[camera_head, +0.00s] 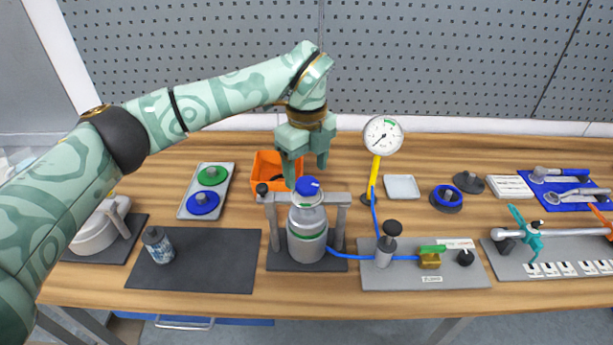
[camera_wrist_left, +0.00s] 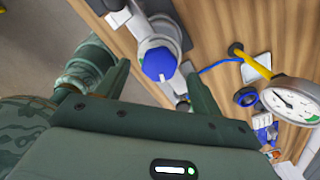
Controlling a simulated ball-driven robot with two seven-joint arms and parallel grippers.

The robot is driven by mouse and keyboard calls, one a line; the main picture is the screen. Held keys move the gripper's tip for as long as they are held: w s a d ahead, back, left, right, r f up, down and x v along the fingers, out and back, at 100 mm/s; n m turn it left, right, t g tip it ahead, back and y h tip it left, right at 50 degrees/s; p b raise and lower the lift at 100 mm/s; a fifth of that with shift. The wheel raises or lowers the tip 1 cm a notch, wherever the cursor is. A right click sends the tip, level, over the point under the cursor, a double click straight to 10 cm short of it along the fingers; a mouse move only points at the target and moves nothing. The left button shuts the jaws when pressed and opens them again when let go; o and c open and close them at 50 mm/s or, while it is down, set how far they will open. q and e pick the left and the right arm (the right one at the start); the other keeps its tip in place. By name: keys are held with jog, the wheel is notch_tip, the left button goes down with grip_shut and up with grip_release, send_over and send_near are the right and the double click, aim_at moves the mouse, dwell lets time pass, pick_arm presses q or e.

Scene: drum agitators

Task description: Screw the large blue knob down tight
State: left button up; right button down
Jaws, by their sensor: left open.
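The large blue knob (camera_head: 308,186) sits on top of a silver vessel (camera_head: 307,222), which stands in a grey frame on a dark mat at the middle of the bench. In the left wrist view the knob (camera_wrist_left: 158,65) shows between my two fingers. The left gripper (camera_wrist_left: 158,78) also shows open in the wrist view. My right gripper is not in view.
An orange bin (camera_head: 264,164) stands close behind the vessel. A pressure gauge (camera_head: 383,135) on a yellow post rises to the right. A blue hose leads to a valve plate (camera_head: 407,275). A dark mat (camera_head: 215,270) with a small bottle (camera_head: 157,244) lies at left.

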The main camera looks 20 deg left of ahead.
aim_at(307, 194)
pick_arm(q)
jog(key=shift+f, duration=1.4)
jog(key=c, duration=1)
